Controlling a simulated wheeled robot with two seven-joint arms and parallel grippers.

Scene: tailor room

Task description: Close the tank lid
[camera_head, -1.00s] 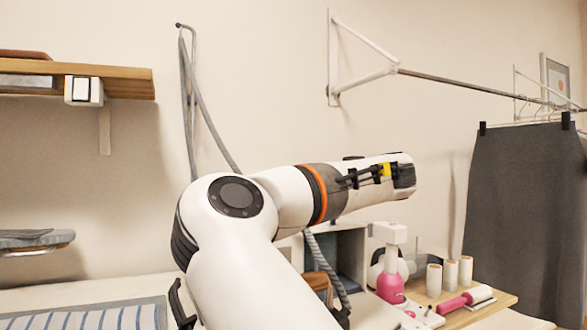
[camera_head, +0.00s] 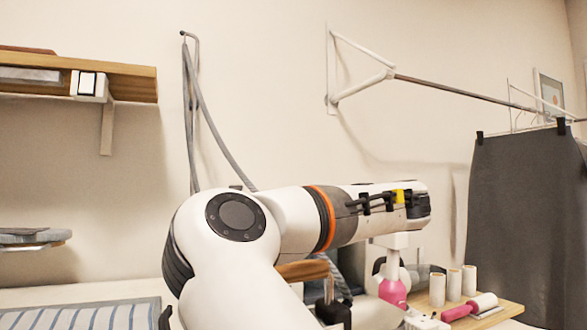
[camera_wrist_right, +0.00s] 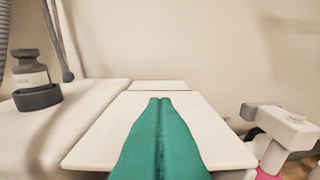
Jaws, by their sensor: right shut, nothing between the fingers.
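In the right wrist view, my right gripper (camera_wrist_right: 161,100) shows as two long green fingers pressed together with nothing between them. They point forward over a flat white panel (camera_wrist_right: 100,132) that may be the tank lid; I cannot tell whether they touch it. A smaller white panel (camera_wrist_right: 160,86) lies just beyond. Whether a lid stands open or lies shut is unclear. In the head view, my white arm with an orange ring fills the middle and hides much of the worktop. No gripper fingers show there, and my left gripper is out of view.
A dark-capped bottle (camera_wrist_right: 30,68) stands left of the panel, near grey hoses (camera_wrist_right: 56,40). Dark hanging cloth (camera_head: 520,220) is beyond. A shelf (camera_head: 130,85) is upper left.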

